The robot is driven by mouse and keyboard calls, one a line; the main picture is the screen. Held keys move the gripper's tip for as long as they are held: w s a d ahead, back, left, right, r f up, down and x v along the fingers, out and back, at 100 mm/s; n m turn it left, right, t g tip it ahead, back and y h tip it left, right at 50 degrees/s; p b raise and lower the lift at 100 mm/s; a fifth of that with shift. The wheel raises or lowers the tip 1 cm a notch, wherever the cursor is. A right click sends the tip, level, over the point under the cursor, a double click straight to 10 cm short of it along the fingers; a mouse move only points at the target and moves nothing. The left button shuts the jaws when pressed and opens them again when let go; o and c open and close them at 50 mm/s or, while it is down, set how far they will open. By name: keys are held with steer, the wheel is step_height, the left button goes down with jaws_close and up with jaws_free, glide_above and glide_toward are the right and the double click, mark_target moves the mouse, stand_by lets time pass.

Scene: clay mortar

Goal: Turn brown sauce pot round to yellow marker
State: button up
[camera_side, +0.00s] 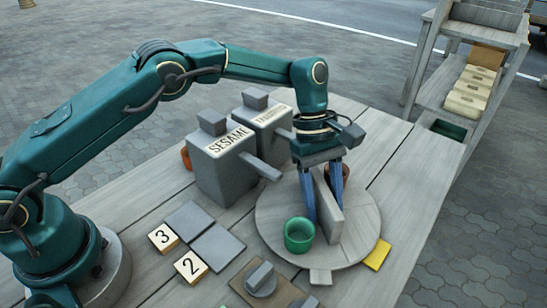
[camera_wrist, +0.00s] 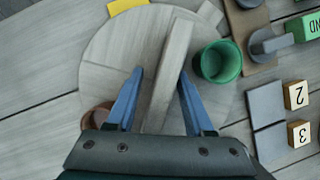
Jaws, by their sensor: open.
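A round wooden turntable (camera_side: 362,218) carries an upright divider board (camera_side: 330,212) across its middle. The brown sauce pot (camera_wrist: 92,116) stands near the rim on one side of the board; in the side view it is mostly hidden behind my gripper. A green pot (camera_side: 299,235) stands on the other side. The yellow marker (camera_side: 378,254) lies flat beside the turntable, at the right; it also shows at the top of the wrist view (camera_wrist: 127,5). My gripper (camera_side: 322,204) points down, open, with one blue finger on each side of the board (camera_wrist: 168,75). I cannot tell whether either finger touches it.
Two grey boxes, one labelled SESAME (camera_side: 222,160), stand left of the turntable. Grey plates (camera_side: 217,247) and number blocks 3 (camera_side: 163,238) and 2 (camera_side: 190,266) lie nearby. A grey lever (camera_side: 262,278) on a wooden base stands close to the turntable's front. The table's right side is clear.

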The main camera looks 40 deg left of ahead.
mark_target(322, 184)
steer(key=shift+n+t, duration=0.4)
steer(key=shift+n, duration=0.7)
steer(key=v, duration=0.5)
steer(key=shift+w+a+r, duration=0.15)
steer(key=shift+w+r, duration=0.05)
steer(key=shift+r, duration=0.15)
steer(key=s+a+r+m+t+y, duration=0.1)
steer(key=s+a+r+m+t, duration=0.1)
steer(key=s+a+r+m, duration=0.35)
steer(key=s+a+r+m+t+y, duration=0.1)
steer(key=s+a+r+m+t, duration=0.15)
steer(key=r+m, duration=0.45)
steer(key=s+a+r+m, duration=0.1)
steer(key=s+a+m, duration=0.1)
steer(key=s, duration=0.2)
steer(key=s+a+r+m+t+y, duration=0.1)
steer(key=s+a+r+m, duration=0.1)
steer(key=s+a+m, duration=0.1)
steer(key=shift+s+a+r, duration=0.2)
steer(key=shift+s+r, duration=0.15)
steer(key=shift+m+t, duration=0.25)
